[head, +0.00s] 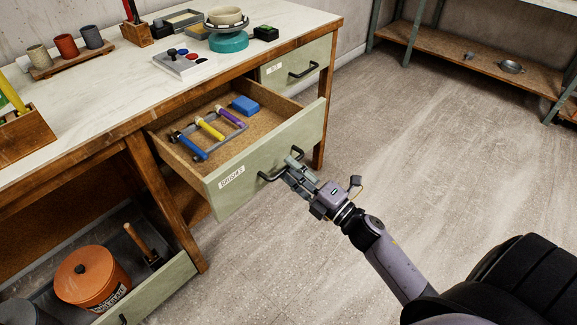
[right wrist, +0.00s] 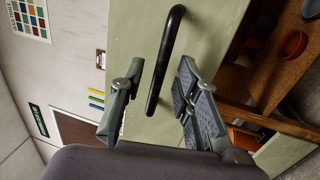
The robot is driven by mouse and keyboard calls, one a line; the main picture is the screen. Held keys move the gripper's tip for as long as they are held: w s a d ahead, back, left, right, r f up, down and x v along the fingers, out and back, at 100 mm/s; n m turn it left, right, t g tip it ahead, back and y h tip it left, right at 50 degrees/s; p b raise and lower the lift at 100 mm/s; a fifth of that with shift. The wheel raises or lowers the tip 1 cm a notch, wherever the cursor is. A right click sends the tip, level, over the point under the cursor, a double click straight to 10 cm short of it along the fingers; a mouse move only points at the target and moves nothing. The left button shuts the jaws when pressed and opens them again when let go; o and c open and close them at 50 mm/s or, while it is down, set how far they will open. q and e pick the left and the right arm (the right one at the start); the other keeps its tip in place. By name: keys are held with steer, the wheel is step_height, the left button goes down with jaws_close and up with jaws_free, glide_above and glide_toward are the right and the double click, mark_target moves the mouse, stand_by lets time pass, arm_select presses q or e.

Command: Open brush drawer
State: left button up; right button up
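The brush drawer (head: 300,130), with a pale green front and a "BRUSHES" label (head: 232,177), is pulled well out from the workbench. Inside lie a grey rack (head: 239,122) with blue, yellow and purple-handled tools, and a blue block (head: 245,105). My right gripper (head: 293,170) is at the drawer's dark bar handle (head: 269,177). In the right wrist view, the handle (right wrist: 166,60) lies between the spread fingers of my right gripper (right wrist: 158,98), with gaps visible on both sides. My left gripper is not in view.
A shut drawer (head: 282,72) sits beyond the brush drawer. Below left, an open lower drawer (head: 160,290) holds an orange lidded bucket (head: 92,277). The workbench top (head: 115,95) carries cups and tools. A shelf (head: 455,65) stands at the back right. The floor right of the drawer is clear.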

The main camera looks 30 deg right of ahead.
steer(key=v, duration=1)
steer(key=shift+s, duration=0.2)
step_height(320, 180, down, 10)
steer(key=w+d+m+g+h, duration=0.2)
steer(key=m+h, duration=0.4)
steer(key=m, duration=0.2)
steer(key=s+a+f+m+g+h, duration=0.15)
steer(key=s+f+m+g, duration=0.25)
steer(key=f, duration=0.6)
steer(key=s+a+f+m+g+h, duration=0.15)
steer(key=s+f+m+g, duration=0.3)
steer(key=f, duration=0.65)
steer(key=s+a+f+m+g+y+p, duration=0.25)
steer(key=s+a+f+g, duration=0.5)
steer(key=s, duration=0.45)
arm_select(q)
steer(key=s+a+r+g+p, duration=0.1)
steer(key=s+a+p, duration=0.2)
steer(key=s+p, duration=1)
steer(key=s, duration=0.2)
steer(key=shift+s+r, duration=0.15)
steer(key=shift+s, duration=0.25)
arm_select(e)
steer(key=s+d+r, duration=0.1)
steer(key=s+d, duration=0.1)
steer(key=s, duration=1.2)
steer(key=shift+s+d+m, duration=0.15)
steer(key=shift+s+m, duration=0.15)
steer(key=shift+s, duration=0.1)
